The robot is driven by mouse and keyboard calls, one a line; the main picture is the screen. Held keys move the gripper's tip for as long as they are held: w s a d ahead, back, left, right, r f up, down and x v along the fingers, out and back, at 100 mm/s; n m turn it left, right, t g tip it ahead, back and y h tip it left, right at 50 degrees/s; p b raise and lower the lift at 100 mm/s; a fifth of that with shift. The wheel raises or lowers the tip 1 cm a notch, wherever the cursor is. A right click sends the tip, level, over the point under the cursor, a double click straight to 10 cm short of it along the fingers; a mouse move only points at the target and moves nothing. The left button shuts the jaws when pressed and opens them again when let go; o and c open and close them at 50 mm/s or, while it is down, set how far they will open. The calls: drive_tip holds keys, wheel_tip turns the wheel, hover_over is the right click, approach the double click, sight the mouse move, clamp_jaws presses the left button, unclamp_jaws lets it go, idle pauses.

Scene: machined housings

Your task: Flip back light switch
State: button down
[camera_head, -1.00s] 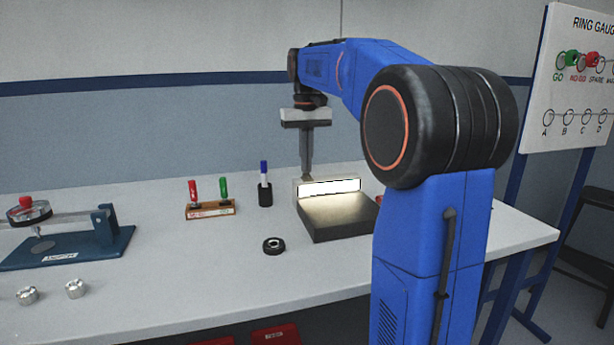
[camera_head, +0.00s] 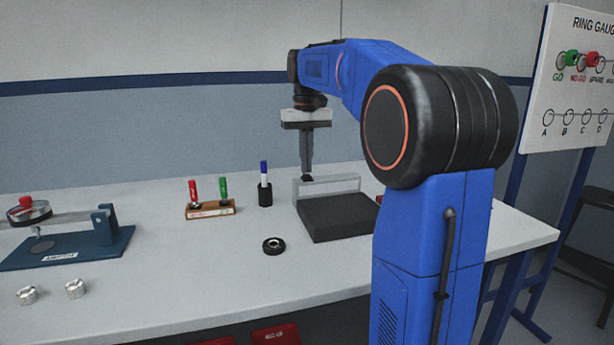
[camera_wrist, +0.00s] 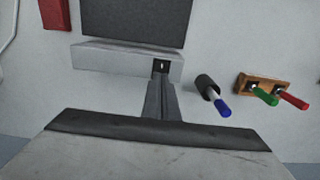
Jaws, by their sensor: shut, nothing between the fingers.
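In the wrist view the switch (camera_wrist: 160,66) shows on the grey bar, right at the fingertips. My gripper (camera_head: 306,172) is shut and empty, pointing down with its tips at the switch. I cannot tell whether the tips touch it.
A black pen holder (camera_head: 265,195) with a blue-capped marker and a wooden rack (camera_head: 210,209) with red and green pieces stand left of the light. A black ring (camera_head: 273,246) lies in front. A blue gauge stand (camera_head: 85,250) and two metal parts are at far left.

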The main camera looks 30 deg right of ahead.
wheel_tip(320, 180, up, 6)
drive_tip(key=shift+r, duration=0.2)
idle(0.7)
idle(0.4)
